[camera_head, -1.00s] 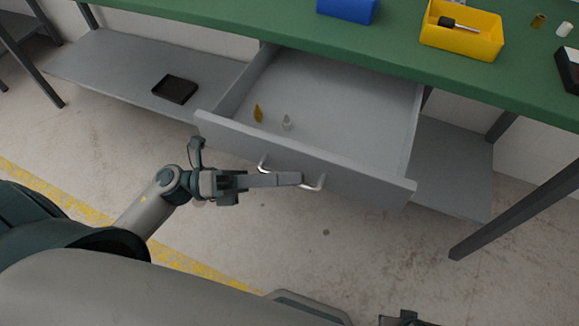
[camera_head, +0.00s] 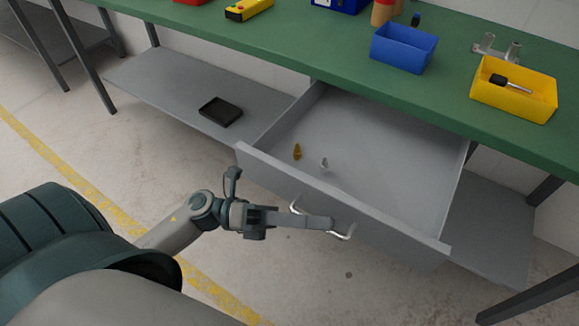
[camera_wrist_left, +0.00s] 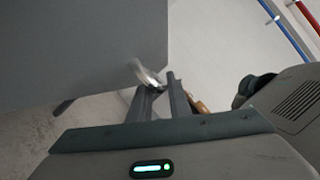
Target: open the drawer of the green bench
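The green bench (camera_head: 290,45) has a grey drawer (camera_head: 390,165) below its top, pulled well out, with its inside showing. The drawer front also shows in the left wrist view (camera_wrist_left: 80,45). A curved metal handle (camera_head: 342,236) is on the drawer's front. My left gripper (camera_head: 330,222) is at this handle, its fingers lying across it. In the left wrist view the handle (camera_wrist_left: 146,74) runs between the narrowly spaced fingertips (camera_wrist_left: 161,82), and the gripper looks shut on it. My right gripper is out of view.
A small amber item (camera_head: 297,152) and a small pale item (camera_head: 324,164) are in the drawer. A black tray (camera_head: 220,111) lies on the lower shelf. Blue (camera_head: 402,50) and yellow (camera_head: 515,95) bins stand on the bench. The floor before the drawer looks clear.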

